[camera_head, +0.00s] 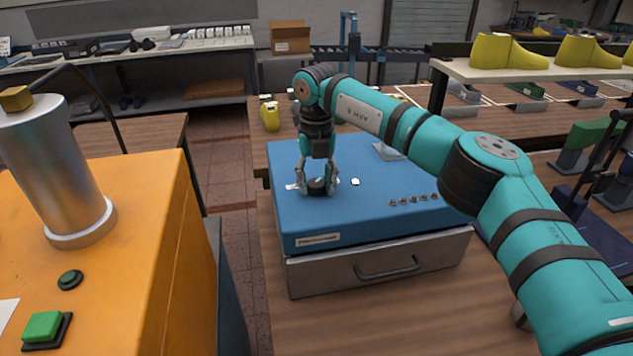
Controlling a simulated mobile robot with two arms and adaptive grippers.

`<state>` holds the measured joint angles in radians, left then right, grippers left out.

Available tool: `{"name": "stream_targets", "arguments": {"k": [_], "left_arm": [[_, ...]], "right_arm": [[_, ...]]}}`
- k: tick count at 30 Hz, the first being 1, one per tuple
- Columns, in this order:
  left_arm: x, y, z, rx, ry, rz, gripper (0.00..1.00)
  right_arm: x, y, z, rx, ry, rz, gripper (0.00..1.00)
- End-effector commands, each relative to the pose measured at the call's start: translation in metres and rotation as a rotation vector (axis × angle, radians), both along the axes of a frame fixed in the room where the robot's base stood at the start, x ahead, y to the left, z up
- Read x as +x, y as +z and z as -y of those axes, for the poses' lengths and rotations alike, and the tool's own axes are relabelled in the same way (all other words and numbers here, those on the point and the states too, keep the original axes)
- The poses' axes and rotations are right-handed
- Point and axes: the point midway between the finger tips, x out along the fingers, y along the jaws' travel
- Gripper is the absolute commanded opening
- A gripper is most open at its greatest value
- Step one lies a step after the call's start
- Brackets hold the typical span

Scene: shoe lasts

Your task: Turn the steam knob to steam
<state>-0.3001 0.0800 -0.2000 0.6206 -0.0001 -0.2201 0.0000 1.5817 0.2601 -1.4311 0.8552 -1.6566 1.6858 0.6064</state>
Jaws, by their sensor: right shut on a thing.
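The steam knob (316,188) is a small black round knob on the top of a blue machine (390,210), toward its left side. My right gripper (317,184) points straight down over it, with its fingers shut around the knob's sides. White markings lie beside the knob on the blue top, partly hidden by the fingers. The knob's setting cannot be read from here. My left gripper is not in view.
A grey drawer (380,265) sits under the blue top. An orange machine (120,240) with a metal cylinder (55,170) and a green button (43,326) stands at left. Yellow shoe lasts (505,52) stand on a shelf at right. A yellow last (270,116) stands behind the blue machine.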

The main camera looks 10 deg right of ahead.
Motion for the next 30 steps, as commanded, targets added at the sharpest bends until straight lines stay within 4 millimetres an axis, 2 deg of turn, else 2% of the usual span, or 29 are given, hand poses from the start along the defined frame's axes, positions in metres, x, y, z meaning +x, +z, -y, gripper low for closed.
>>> {"name": "stream_targets", "arguments": {"k": [11, 12, 17, 26, 30], "left_arm": [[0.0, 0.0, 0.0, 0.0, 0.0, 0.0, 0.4], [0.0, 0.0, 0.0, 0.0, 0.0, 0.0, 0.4], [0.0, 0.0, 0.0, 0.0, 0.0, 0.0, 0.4], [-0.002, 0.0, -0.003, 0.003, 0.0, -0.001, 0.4], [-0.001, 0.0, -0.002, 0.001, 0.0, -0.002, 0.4]], "right_arm": [[0.001, 0.002, 0.0, 0.001, -0.006, 0.005, 0.06], [0.001, 0.002, 0.0, 0.001, -0.006, 0.005, 0.42], [0.001, 0.001, 0.0, 0.001, -0.005, 0.003, 0.62], [0.001, 0.003, 0.0, 0.001, -0.004, 0.002, 0.62], [0.001, 0.02, 0.0, 0.001, -0.004, 0.004, 0.62]]}}
